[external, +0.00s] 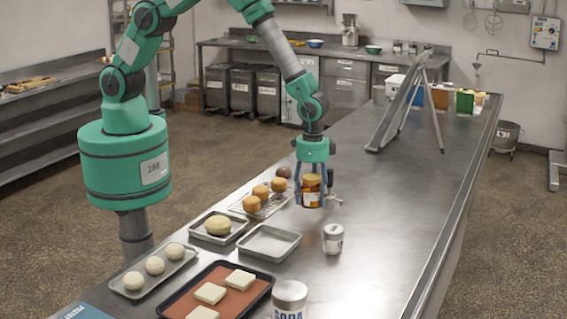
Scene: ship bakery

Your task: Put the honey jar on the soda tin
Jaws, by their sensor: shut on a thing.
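The honey jar (312,192), amber with an orange-brown lid and a pale label, is upright between the fingers of my gripper (312,186). My gripper points down and is shut on the jar; the fingers hide part of its sides. I cannot tell whether the jar's base touches the table. The soda tin (290,298), pale with a grey lid and dark "SODA" lettering, stands at the near edge of the picture, its lower part cut off. It is well apart from the jar, and its top is bare.
A small white-labelled jar (333,239) stands between the honey jar and the tin. Left are a cooling rack (240,208) with buns, an empty tray (269,243) and trays of dough. A dark-handled item (331,178) is close behind the gripper.

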